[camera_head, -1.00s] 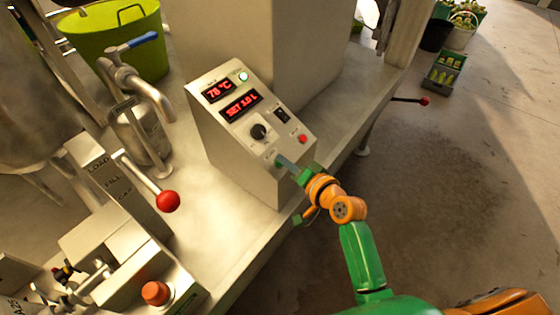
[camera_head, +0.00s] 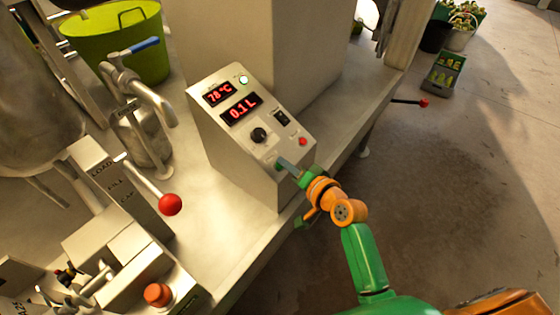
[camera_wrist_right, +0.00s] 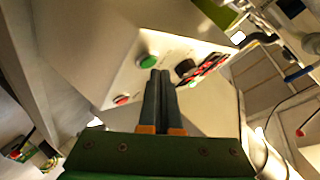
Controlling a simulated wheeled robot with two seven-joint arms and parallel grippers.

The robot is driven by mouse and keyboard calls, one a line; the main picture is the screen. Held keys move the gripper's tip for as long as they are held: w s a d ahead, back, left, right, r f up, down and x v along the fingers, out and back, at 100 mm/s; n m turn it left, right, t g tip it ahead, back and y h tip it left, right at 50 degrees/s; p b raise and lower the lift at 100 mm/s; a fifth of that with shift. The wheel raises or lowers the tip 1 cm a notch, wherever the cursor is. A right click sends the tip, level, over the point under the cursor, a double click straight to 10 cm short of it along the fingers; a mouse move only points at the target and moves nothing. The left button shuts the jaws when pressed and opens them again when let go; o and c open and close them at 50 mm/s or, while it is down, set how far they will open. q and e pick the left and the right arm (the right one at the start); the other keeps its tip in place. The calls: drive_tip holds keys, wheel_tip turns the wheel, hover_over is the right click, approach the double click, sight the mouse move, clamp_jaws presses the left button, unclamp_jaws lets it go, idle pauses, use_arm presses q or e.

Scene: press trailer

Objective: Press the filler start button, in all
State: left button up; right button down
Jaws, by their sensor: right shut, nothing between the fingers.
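The filler's control box (camera_head: 240,160) has a sloped panel with a green button (camera_head: 280,166) at its lower left edge. The green button also shows in the wrist view (camera_wrist_right: 148,62), just above the fingertips. My right gripper (camera_head: 286,163) is shut and empty, with its tips at or very near that button; I cannot tell whether they touch. In the wrist view its two fingers (camera_wrist_right: 160,75) lie side by side. The red displays read 78 °C (camera_head: 220,93) and 0.1 L (camera_head: 242,108). My left gripper is out of view.
A red-balled lever (camera_head: 170,204) and an orange-red button (camera_head: 158,294) stand to the left. Floor is open at right.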

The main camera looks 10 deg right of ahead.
drive_tip(key=shift+s+d+r, duration=0.1)
drive_tip(key=shift+r, duration=0.1)
drive_tip(key=r+p, duration=0.1)
drive_tip(key=s+d+r+p, duration=0.1)
drive_tip(key=r+p, duration=0.1)
drive_tip(key=s+r+p, duration=0.1)
drive_tip(key=shift+d+r+p, duration=0.25)
drive_tip(key=shift+p, duration=0.15)
drive_tip(key=shift+w, duration=0.1)
drive_tip(key=shift+f, duration=0.1)
idle(0.5)
